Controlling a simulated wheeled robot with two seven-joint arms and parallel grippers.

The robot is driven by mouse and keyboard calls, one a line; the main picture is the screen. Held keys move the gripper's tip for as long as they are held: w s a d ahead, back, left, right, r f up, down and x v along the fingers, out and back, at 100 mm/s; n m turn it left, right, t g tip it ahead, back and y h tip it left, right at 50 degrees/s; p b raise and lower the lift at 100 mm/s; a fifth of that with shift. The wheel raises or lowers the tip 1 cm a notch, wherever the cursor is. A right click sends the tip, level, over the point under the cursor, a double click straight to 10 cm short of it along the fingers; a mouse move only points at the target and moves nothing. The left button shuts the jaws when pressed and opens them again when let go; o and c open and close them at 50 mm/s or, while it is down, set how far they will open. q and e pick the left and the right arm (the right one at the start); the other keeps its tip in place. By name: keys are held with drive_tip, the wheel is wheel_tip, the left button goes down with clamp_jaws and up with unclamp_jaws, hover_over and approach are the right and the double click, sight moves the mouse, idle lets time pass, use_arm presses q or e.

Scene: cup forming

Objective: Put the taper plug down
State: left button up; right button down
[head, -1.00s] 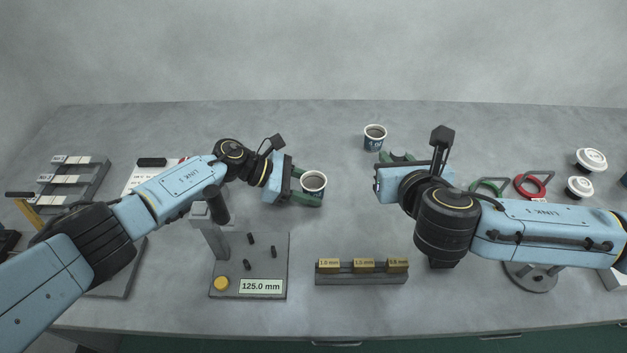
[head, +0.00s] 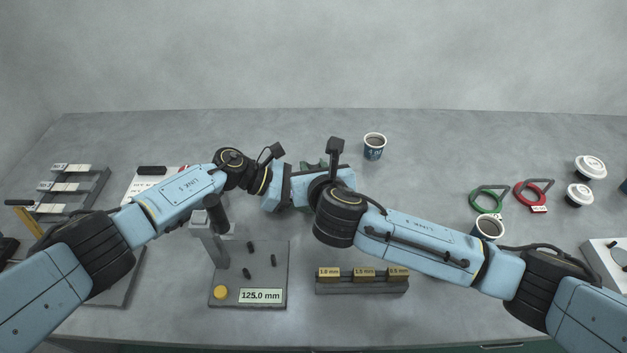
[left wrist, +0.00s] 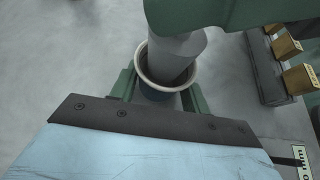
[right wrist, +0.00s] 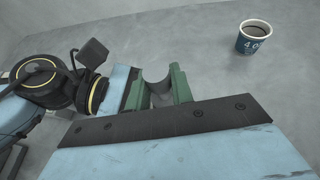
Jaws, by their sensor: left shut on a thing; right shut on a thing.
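The taper plug (left wrist: 172,58) is a grey cylinder. In the left wrist view it hangs from the green jaws of my right gripper, and its lower end is within the mouth of a dark blue cup (left wrist: 158,94). My left gripper (left wrist: 160,88) is shut around that cup. In the head view my right gripper (head: 315,168) is in front of the left one and hides the cup and the plug. In the right wrist view the green jaws of my right gripper (right wrist: 157,84) show with a grey curved surface between them. How deep the plug sits is hidden.
A filled cup (head: 374,147) stands behind the grippers; another cup (head: 489,227) is by my right forearm. A gauge stand (head: 222,275) and a block rack (head: 362,284) are in front. Green (head: 488,206) and red rings (head: 528,200) and white lids (head: 590,168) lie right.

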drive_tip(key=shift+f, duration=1.9)
drive_tip(key=shift+f, duration=0.15)
drive_tip(key=c, duration=1.2)
unclamp_jaws()
drive_tip(key=shift+s, duration=0.15)
drive_tip(key=v, duration=1.2)
